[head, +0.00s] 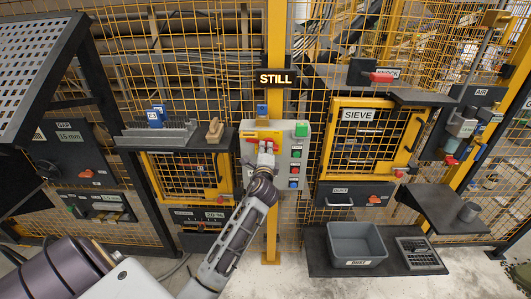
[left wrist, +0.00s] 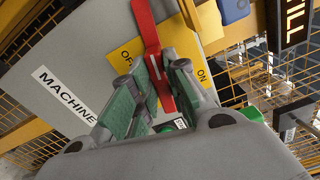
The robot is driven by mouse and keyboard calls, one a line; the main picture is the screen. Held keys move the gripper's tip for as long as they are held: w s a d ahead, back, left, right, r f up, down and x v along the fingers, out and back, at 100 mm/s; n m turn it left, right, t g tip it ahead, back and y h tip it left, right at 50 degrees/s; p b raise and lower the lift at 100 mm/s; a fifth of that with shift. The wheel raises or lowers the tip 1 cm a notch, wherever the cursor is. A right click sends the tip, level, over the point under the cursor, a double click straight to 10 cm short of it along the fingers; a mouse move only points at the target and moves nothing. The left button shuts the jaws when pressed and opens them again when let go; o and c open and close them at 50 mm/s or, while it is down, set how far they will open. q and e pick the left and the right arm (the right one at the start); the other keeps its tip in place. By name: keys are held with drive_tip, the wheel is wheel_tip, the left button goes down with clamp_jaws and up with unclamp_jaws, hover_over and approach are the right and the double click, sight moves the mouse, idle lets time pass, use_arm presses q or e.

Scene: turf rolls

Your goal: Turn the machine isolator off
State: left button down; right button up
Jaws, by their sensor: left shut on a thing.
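The machine isolator is a red handle (left wrist: 151,40) on a yellow plate (left wrist: 125,55) marked OFF and ON. The plate is on a grey box (left wrist: 60,50) labelled MACHINE. In the head view the yellow plate (head: 263,130) is on the post at the centre. My left gripper (left wrist: 155,98) is shut on the red handle, with its green pads on either side of it. The handle lies between the OFF and ON words; its exact setting I cannot tell. In the head view my left gripper (head: 266,149) covers part of the isolator. My right gripper is not in view.
A lit STILL sign (head: 276,78) hangs above the box. A green button (head: 301,130) and several smaller buttons sit right of the isolator. A blue item (head: 262,110) is just above it. The SIEVE door (head: 372,140) and a grey tray (head: 357,243) stand to the right.

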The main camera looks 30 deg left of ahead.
use_arm(q)
drive_tip(key=shift+f+n+b, duration=0.2)
drive_tip(key=shift+n+b, duration=0.2)
drive_tip(key=shift+n, duration=0.8)
drive_tip(key=c, duration=1.4)
unclamp_jaws()
drive_tip(key=shift+v, duration=6)
drive_tip(key=shift+n, duration=0.3)
